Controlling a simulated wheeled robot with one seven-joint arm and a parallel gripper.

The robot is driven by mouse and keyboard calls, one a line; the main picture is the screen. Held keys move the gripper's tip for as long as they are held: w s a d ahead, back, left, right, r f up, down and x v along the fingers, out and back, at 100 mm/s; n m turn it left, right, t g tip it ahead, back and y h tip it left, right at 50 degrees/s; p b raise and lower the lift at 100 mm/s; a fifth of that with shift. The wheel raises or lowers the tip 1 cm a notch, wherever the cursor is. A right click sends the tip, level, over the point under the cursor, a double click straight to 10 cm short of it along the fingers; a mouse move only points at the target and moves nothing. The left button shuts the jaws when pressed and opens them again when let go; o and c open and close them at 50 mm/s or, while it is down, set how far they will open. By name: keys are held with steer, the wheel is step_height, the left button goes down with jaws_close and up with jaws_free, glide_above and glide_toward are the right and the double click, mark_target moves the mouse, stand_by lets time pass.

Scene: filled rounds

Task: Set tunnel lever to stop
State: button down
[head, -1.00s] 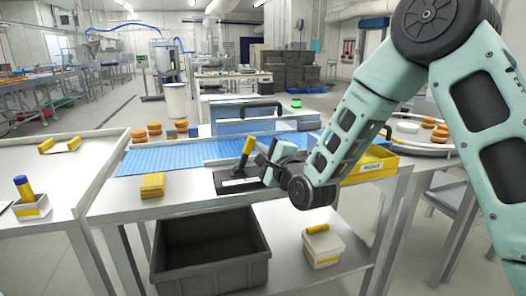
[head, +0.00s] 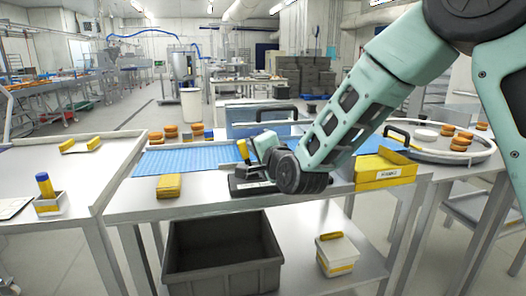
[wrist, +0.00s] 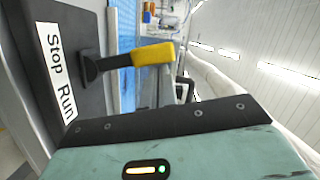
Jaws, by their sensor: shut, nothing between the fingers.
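The tunnel lever (head: 243,150) has a yellow handle on a dark shaft and rises from a dark base (head: 242,189) on the middle table. In the head view it leans slightly left. In the wrist view, the lever (wrist: 152,55) stands beside a white label (wrist: 58,72) reading "Stop" then "Run", and tips slightly toward the Stop end. My gripper (head: 263,149) is shut and empty, close on the right of the lever. I cannot tell whether it touches the lever. My wrist hides part of the base, and the fingertips are not clear in the wrist view.
A blue mat (head: 180,161) and yellow blocks (head: 169,187) lie left of the base. A yellow tray (head: 385,172) stands to the right, near a round tray (head: 440,146). A clear blue guard (head: 262,120) is behind. A grey bin (head: 222,255) sits on the lower shelf.

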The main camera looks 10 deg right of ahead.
steer(key=shift+a+b, duration=0.35)
steer(key=shift+a, duration=0.4)
